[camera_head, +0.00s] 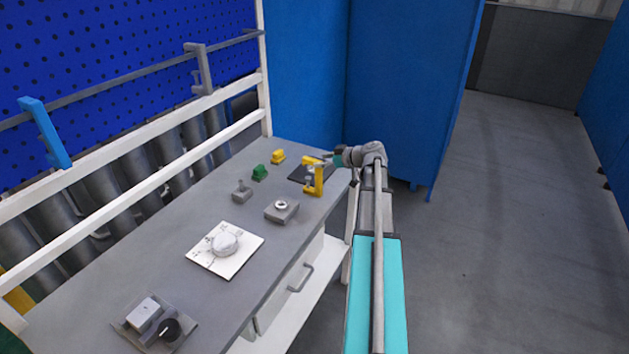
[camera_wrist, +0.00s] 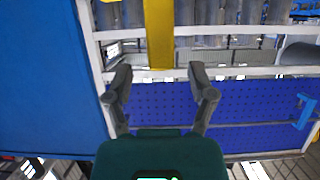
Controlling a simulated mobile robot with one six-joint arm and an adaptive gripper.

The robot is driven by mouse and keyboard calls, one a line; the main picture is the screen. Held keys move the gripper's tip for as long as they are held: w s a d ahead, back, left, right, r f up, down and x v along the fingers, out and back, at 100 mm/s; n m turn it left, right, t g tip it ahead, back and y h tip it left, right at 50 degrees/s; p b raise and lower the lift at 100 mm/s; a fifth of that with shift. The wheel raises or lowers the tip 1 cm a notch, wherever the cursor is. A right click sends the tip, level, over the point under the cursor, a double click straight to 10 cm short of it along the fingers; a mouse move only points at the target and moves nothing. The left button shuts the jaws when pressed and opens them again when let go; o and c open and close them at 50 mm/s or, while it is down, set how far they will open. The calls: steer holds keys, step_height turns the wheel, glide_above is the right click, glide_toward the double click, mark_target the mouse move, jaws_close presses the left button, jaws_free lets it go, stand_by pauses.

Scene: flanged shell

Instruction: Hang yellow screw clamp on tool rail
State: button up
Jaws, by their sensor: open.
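The yellow screw clamp (camera_head: 319,181) stands upright at the far right end of the grey workbench, by a dark pad. In the wrist view its yellow bar (camera_wrist: 159,35) shows at the top, beyond and between the fingertips. My gripper (camera_head: 330,158) is beside the upper part of the clamp. In the wrist view my gripper (camera_wrist: 161,82) is open, with nothing visible held between its fingers. The tool rail (camera_head: 135,78) runs along the blue pegboard. A blue clamp (camera_head: 46,133) and a grey clamp (camera_head: 203,70) hang on it.
On the bench (camera_head: 205,303) are a green block (camera_head: 259,173), a small yellow block (camera_head: 277,157), grey fixtures (camera_head: 281,211) and a white plate (camera_head: 246,256) bearing a round pale part. White frame bars (camera_head: 150,184) run between bench and pegboard. Blue panels (camera_head: 405,90) stand behind my arm.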

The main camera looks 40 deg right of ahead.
steer(key=shift+b+x, duration=0.85)
steer(key=shift+x, duration=1.65)
steer(key=shift+a, duration=0.15)
jaws_close()
